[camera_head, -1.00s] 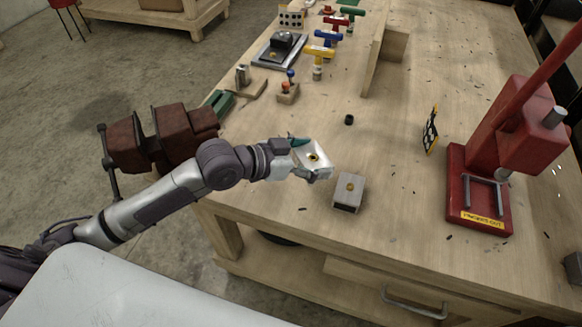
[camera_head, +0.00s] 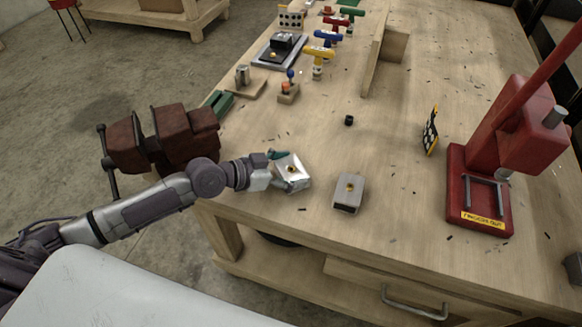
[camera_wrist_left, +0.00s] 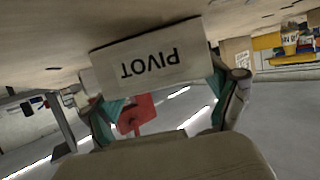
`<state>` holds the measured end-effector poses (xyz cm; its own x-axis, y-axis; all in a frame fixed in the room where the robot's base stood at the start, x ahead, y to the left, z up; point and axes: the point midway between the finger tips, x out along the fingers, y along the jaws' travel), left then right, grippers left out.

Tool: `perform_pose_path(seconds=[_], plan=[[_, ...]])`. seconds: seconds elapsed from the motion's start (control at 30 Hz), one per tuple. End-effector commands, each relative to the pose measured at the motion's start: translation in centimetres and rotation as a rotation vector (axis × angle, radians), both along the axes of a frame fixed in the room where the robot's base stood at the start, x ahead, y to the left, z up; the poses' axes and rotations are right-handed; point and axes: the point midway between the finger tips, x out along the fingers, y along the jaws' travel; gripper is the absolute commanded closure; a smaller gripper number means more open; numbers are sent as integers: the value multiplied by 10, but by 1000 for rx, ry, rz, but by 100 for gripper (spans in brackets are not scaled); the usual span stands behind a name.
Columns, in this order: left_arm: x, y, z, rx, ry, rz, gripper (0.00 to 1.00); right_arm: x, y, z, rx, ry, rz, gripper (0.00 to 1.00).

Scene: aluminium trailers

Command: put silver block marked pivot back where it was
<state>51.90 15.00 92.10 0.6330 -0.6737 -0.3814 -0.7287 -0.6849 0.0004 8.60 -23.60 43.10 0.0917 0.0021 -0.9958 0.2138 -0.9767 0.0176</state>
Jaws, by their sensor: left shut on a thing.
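The silver block marked PIVOT (camera_head: 291,170) is in my left gripper (camera_head: 278,170), near the left front edge of the wooden bench. In the left wrist view the block (camera_wrist_left: 150,57) shows its face with the word PIVOT upside down, between the two teal-padded fingers of the left gripper (camera_wrist_left: 160,90). The gripper is shut on it. The block is close to the bench top; I cannot tell whether it touches. My right gripper is not in view.
A brown vise (camera_head: 170,140) is at the bench's left edge. A red press (camera_head: 490,180) stands at the right. A small black ring (camera_head: 349,120) lies mid-bench. Colored T-handled tools (camera_head: 318,55) and a wooden upright board (camera_head: 376,60) are farther back. Bench top between is mostly clear.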

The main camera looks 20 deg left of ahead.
Motion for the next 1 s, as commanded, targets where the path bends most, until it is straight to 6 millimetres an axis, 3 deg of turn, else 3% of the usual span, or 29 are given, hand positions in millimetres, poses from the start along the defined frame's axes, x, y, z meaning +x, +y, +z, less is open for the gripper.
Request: perform_pose_path(seconds=[0.07, 0.1, 0.13, 0.57, 1.0], plan=[[1, 0, -2, -1, -3, 1, 70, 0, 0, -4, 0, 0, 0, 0], [0, 0, -2, 0, 0, 0, 6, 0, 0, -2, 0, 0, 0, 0], [0, 0, -1, 0, 0, 0, 1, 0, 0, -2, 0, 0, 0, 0], [-1, 1, 2, 1, 1, 0, 0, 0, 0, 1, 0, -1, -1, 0], [-51, 55, 24, 7, 3, -1, 0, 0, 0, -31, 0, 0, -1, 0]])
